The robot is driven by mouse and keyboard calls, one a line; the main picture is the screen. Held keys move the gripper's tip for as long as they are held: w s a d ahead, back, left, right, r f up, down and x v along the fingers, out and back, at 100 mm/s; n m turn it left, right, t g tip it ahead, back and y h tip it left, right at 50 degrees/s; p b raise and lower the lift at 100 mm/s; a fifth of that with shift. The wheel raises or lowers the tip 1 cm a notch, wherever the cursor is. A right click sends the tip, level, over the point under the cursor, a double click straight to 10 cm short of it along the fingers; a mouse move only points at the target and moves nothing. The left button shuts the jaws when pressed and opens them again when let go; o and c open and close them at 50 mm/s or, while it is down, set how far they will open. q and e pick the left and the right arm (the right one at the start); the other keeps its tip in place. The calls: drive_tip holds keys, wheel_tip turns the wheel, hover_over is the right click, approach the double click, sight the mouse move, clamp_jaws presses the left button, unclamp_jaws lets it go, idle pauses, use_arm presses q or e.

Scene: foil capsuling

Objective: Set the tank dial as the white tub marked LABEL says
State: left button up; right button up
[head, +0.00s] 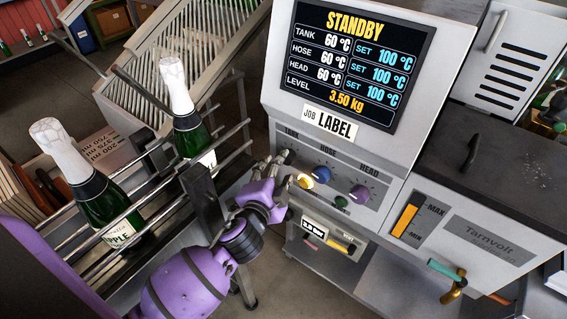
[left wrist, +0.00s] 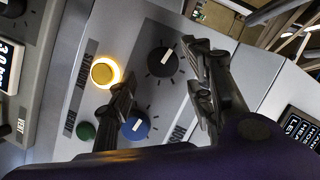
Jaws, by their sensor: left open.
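The machine panel (head: 300,212) carries the TANK dial, mostly hidden behind my left gripper (head: 286,167) in the head view. In the left wrist view a black dial (left wrist: 160,63) with a white pointer lies between the spread fingers of my left gripper (left wrist: 162,80), beside the blue HOSE dial (left wrist: 135,126). I cannot tell whether the fingers touch it. The screen (head: 355,62) reads STANDBY, with TANK, HOSE and HEAD at 60 °C, each SET 100 °C. A sign (head: 331,124) reads JOB LABEL. No white tub marked LABEL is seen. My right gripper is not in view.
A lit yellow button (head: 305,181), a green button (head: 341,201) and the purple HEAD dial (head: 360,193) sit close to the gripper. Two foil-topped bottles (head: 100,190) (head: 190,130) stand on a railed conveyor at left. A teal-handled brass fitting (head: 455,285) is low right.

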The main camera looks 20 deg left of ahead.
sight(287, 162)
use_arm(q)
drive_tip(key=x, duration=0.2)
drive_tip(key=shift+w+d, duration=0.15)
drive_tip(key=shift+w, duration=0.25)
drive_tip(key=shift+w+d+f, duration=0.1)
drive_tip(key=shift+w+f, duration=0.1)
drive_tip(key=shift+w, duration=0.35)
drive_tip(key=shift+c, duration=0.9)
drive_tip(key=c, duration=0.8)
drive_tip(key=shift+f, duration=0.15)
drive_tip(key=shift+c, duration=0.3)
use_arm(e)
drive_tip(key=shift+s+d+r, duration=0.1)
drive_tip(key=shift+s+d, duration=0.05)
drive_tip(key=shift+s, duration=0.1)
